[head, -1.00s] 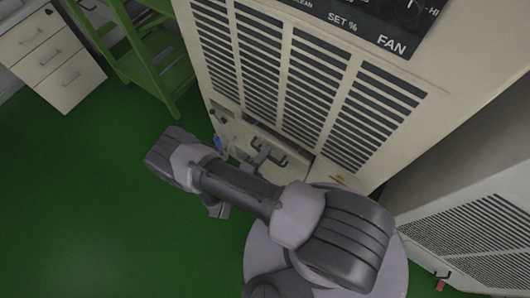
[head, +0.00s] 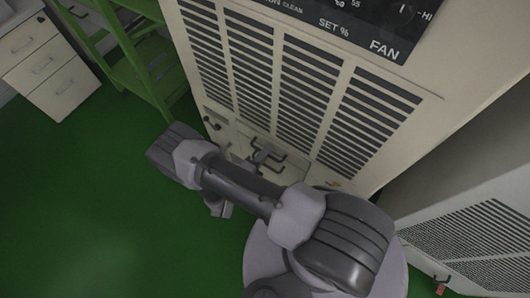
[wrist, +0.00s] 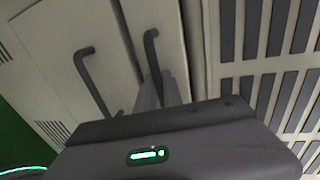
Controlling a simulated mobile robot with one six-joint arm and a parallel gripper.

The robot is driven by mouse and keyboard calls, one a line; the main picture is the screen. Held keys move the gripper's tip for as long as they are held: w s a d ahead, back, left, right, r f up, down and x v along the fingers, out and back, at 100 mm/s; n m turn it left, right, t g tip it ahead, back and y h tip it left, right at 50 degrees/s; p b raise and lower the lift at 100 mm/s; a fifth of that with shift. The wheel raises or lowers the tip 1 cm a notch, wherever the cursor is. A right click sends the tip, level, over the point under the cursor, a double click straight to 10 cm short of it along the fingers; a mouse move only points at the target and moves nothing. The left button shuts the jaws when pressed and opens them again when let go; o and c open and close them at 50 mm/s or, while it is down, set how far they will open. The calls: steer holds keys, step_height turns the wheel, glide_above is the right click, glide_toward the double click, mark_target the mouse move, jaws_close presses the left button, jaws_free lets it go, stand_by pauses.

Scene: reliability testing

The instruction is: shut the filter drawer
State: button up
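The filter drawer (head: 291,171) is a low beige front at the foot of a large vented machine (head: 330,75). Dark bar handles (head: 277,163) stand out from it. In the wrist view, two dark handles show on beige panels, a left one (wrist: 92,78) and a right one (wrist: 151,50). My gripper (wrist: 161,82) has its grey fingers close together at the lower part of the right handle. The fingers cover that part, and I cannot tell whether the handle is between them. My arm hides part of the drawer in the head view. No wide gap shows around the drawer.
A green shelf rack (head: 140,65) and a white drawer cabinet (head: 45,60) stand at the upper left. Another beige vented unit (head: 470,235) is close on the right. The green floor (head: 80,210) at the left is clear.

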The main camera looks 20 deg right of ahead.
steer(key=p+v, duration=0.2)
steer(key=v, duration=1.5)
steer(key=shift+a+p, duration=0.2)
steer(key=shift+p, duration=0.15)
steer(key=shift+s, duration=0.15)
